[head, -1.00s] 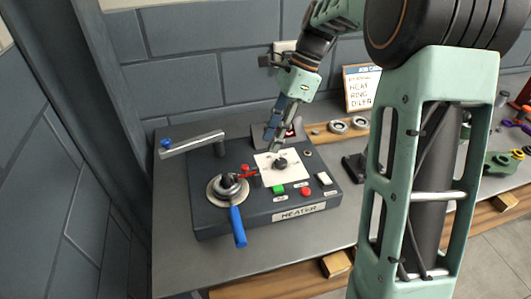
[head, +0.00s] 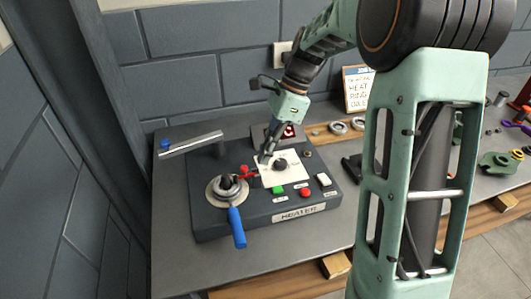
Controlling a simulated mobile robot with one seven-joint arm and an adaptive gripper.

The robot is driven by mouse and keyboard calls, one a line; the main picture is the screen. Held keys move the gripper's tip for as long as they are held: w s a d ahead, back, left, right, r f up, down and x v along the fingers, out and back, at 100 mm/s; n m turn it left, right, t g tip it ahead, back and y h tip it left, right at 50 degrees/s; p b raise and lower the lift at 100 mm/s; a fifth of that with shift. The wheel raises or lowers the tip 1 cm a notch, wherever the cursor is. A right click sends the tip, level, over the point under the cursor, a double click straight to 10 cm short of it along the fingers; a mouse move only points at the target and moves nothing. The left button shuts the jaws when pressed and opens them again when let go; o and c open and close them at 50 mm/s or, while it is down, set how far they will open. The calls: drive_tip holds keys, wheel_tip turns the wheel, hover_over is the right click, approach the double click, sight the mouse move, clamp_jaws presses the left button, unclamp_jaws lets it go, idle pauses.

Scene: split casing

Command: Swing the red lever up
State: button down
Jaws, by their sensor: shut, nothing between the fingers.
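The red lever (head: 249,174) is small and low. It sits on top of the dark heater box, between the round metal fixture and the white plate. My gripper (head: 263,158) is shut and empty, pointing down just behind and to the right of the red lever, over the left edge of the white plate (head: 291,174). A small gap seems to show between fingertips and lever, but I cannot tell whether they touch. The heater box (head: 220,223) carries the lever on its top.
A blue-handled lever (head: 237,228) on a round metal fixture (head: 216,190) stands at the front left. A metal bar (head: 190,145) extends at the back left. Green (head: 278,190), red (head: 305,192) and white (head: 324,179) buttons line the front. A black knob (head: 280,164) rises from the plate.

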drive_tip(key=c, duration=2.7)
unclamp_jaws()
drive_tip(key=o, duration=0.8)
drive_tip(key=shift+r, duration=0.1)
drive_tip(key=v, duration=1.1)
drive_tip(key=shift+w+d+r, duration=0.1)
drive_tip(key=shift+d+r, duration=0.1)
drive_tip(key=shift+r, duration=0.15)
